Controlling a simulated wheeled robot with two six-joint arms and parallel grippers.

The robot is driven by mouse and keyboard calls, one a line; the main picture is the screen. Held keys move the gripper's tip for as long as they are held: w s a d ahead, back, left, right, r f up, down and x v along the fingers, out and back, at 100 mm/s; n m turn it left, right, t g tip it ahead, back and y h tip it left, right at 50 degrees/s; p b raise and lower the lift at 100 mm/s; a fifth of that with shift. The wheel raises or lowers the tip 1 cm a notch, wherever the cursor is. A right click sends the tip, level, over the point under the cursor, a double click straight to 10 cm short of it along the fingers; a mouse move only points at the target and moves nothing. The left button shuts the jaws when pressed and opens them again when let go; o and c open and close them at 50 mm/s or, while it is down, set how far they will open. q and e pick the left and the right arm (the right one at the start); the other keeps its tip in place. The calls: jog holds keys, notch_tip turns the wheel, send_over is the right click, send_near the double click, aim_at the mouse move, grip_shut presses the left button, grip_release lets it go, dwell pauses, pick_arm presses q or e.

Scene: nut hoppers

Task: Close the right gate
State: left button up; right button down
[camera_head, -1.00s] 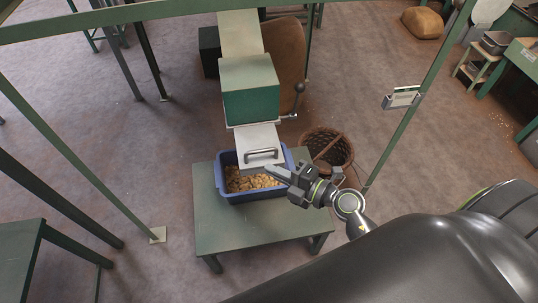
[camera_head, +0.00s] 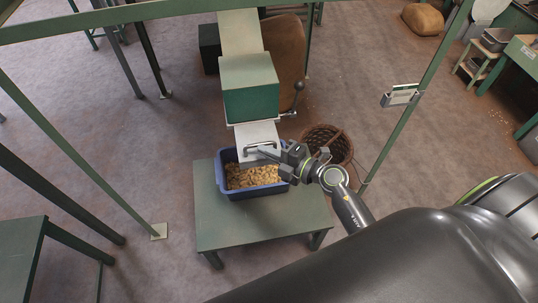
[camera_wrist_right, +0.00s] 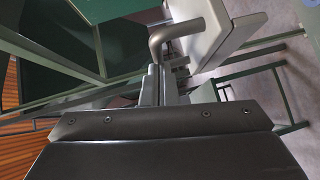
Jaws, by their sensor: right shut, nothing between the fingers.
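The pale gate plate (camera_head: 254,131) sticks out below the green hopper box (camera_head: 251,90), with a grey bar handle (camera_head: 262,146) at its front. My right gripper (camera_head: 264,153) is shut and empty, its tips at the handle; I cannot tell whether they touch it. In the right wrist view the handle (camera_wrist_right: 178,29) stands just ahead of the fingers (camera_wrist_right: 158,82), with the pale plate (camera_wrist_right: 226,38) beside it. A blue crate (camera_head: 226,181) of nuts (camera_head: 252,176) stands under the gate. My left gripper is out of view.
The crate stands on a green table (camera_head: 218,228). A lever with a dark knob (camera_head: 298,86) sticks out right of the hopper. A wicker basket (camera_head: 328,142) stands behind my right arm. A green post (camera_head: 421,93) rises at right. The table's front is clear.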

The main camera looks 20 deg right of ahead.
aim_at(262, 138)
jog(key=w, duration=0.3)
jog(key=w+d, duration=0.1)
jog(key=w, duration=0.1)
jog(key=w+d, duration=0.1)
jog(key=w, duration=0.2)
jog(key=shift+w+p, duration=0.3)
jog(key=shift+p, duration=0.05)
jog(key=shift+s+r, duration=0.1)
jog(key=shift+r, duration=0.15)
